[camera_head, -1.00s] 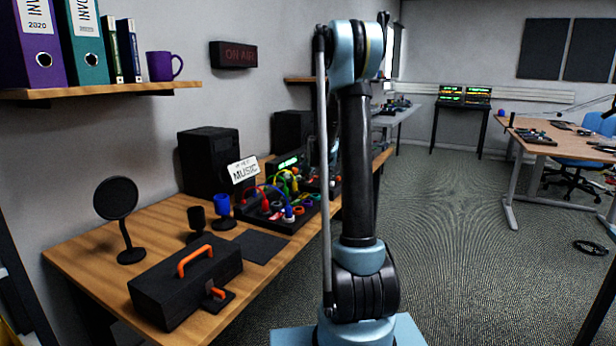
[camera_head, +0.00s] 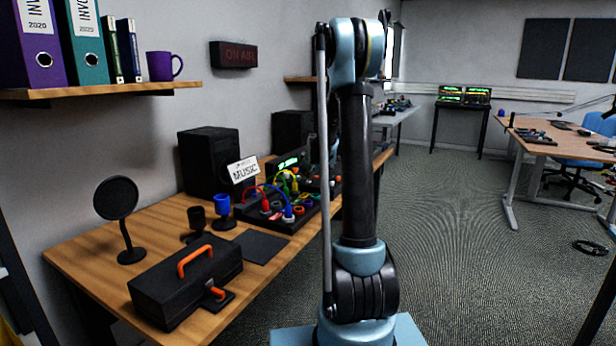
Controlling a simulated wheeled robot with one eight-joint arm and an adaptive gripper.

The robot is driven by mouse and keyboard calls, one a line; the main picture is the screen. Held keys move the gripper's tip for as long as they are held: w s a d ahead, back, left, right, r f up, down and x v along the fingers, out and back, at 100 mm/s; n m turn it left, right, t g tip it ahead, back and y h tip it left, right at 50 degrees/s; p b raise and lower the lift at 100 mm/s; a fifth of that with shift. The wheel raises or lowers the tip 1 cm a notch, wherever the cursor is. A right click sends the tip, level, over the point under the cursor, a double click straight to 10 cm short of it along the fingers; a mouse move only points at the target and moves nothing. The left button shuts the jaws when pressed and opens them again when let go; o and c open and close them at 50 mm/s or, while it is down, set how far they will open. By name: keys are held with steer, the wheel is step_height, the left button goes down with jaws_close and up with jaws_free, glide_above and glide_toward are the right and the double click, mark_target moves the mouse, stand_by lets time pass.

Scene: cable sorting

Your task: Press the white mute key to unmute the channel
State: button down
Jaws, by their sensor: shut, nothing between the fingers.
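No white mute key can be made out in the head view. A black panel with coloured plugs and cables (camera_head: 282,224) lies on the wooden desk, with a white "MUSIC" card (camera_head: 243,170) by its left side. Behind it, more dark equipment with a green lit display (camera_head: 288,162) shows in part. My blue and black arm stands upright in front and hides part of this equipment. My gripper does not show; it is hidden or out of frame.
The wooden desk (camera_head: 85,248) also holds a black toolbox (camera_head: 180,288) with an orange handle, a round black stand (camera_head: 117,200), a blue cup (camera_head: 222,206) and black speakers (camera_head: 205,158). A shelf (camera_head: 100,88) hangs above.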

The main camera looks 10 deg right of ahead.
mark_target(307, 183)
step_height(307, 183, up, 6)
stand_by(0.9)
steer(key=s+m+g, duration=0.3)
steer(key=s+m, duration=0.2)
steer(key=s, duration=2.3)
steer(key=s+f+m+g, duration=0.1)
steer(key=s+f, duration=0.3)
steer(key=s, duration=0.5)
steer(key=s+f+m+g, duration=0.1)
steer(key=s+f, duration=0.3)
steer(key=s, duration=0.6)
steer(key=s+f+m+g+h, duration=0.1)
steer(key=s+f+m+g, duration=0.1)
steer(key=s, duration=0.7)
step_height(307, 183, down, 2)
steer(key=shift+s+d+f+m, duration=0.15)
steer(key=shift+d+m, duration=0.3)
steer(key=shift+m, duration=0.05)
